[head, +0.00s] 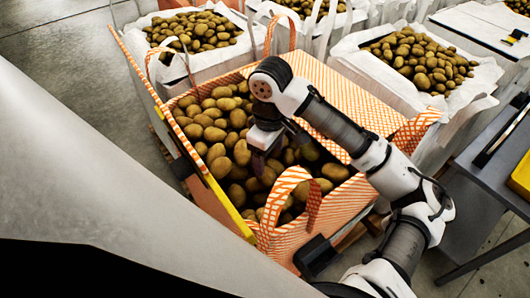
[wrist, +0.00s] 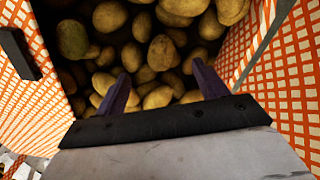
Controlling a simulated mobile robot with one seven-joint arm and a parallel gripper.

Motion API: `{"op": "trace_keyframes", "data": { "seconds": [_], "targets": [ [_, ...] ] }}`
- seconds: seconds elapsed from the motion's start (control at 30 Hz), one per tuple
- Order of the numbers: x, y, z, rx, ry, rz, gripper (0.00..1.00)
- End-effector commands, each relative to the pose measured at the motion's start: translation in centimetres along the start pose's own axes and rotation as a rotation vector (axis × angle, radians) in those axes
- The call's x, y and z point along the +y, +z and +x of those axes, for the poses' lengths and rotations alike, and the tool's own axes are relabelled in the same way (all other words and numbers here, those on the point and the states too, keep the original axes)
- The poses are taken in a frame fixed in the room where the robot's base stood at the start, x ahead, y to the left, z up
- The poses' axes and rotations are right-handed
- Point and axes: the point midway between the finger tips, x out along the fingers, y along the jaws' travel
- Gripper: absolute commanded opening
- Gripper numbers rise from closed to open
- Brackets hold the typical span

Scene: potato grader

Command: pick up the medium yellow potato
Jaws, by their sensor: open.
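Many brown-yellow potatoes fill the orange-checked bag (head: 335,95) in front of me. In the wrist view, a yellowish potato (wrist: 161,52) lies in the pile between and beyond my fingertips, and others of like colour and size lie around it. I cannot tell which one is the medium yellow potato. My gripper (head: 262,165) points down over the pile in the head view and hides the potatoes right below it. In the wrist view, my gripper (wrist: 160,75) has its two dark purple fingers spread apart, with nothing held between them.
The bag's checked walls (wrist: 285,85) rise on both sides of my gripper. An orange-striped strap loop (head: 290,200) stands near the front edge. White bags of potatoes (head: 420,60) stand behind. A grey table (head: 490,170) is at the right.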

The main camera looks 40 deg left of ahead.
Motion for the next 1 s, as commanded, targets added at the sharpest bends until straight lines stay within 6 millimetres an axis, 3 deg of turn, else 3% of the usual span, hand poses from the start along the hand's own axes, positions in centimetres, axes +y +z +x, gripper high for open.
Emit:
{"op": "trace_keyframes", "data": {
  "seconds": [0.1,0.37,0.63,0.93,1.0],
  "targets": [
    [0.0,0.0,2.0,0.001,-0.002,-0.001,0.72],
    [0.0,-0.3,3.8,0.002,-0.001,-0.001,0.72],
    [0.1,-0.8,7.6,0.002,-0.002,0.0,0.72],
    [0.1,-0.7,8.2,0.001,0.002,-0.002,0.72],
    [0.1,-0.7,8.2,0.001,0.002,-0.001,0.65]
  ]
}}
